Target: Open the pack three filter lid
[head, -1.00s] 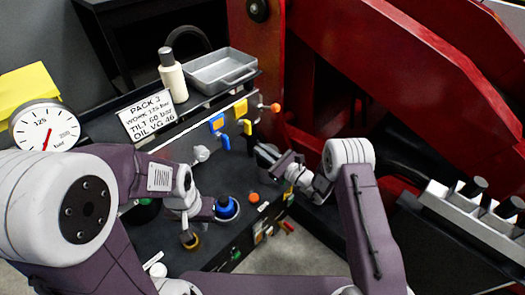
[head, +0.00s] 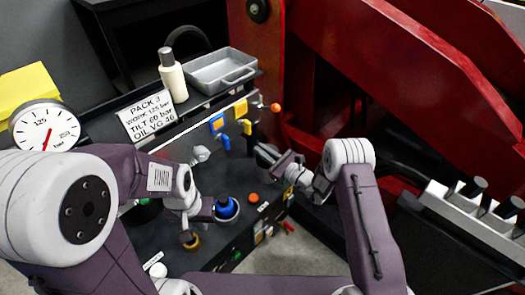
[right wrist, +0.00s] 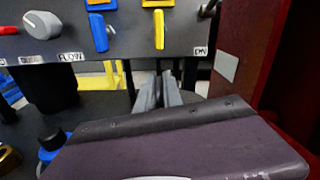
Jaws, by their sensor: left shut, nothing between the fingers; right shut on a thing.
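My left gripper (head: 189,236) is shut and empty, pointing down just above a brass ring (head: 192,245) on the pack's top. A sign (head: 151,114) reads PACK 3.
A blue-capped knob (head: 227,208) and an orange knob (head: 253,198) stand between the arms. Blue (head: 226,142) and yellow (head: 247,127) handles and a grey knob (right wrist: 42,24) are on the panel. A grey tray (head: 220,72), bottle (head: 173,76) and gauge (head: 45,127) sit behind. Red steelwork (head: 400,60) bounds the right.

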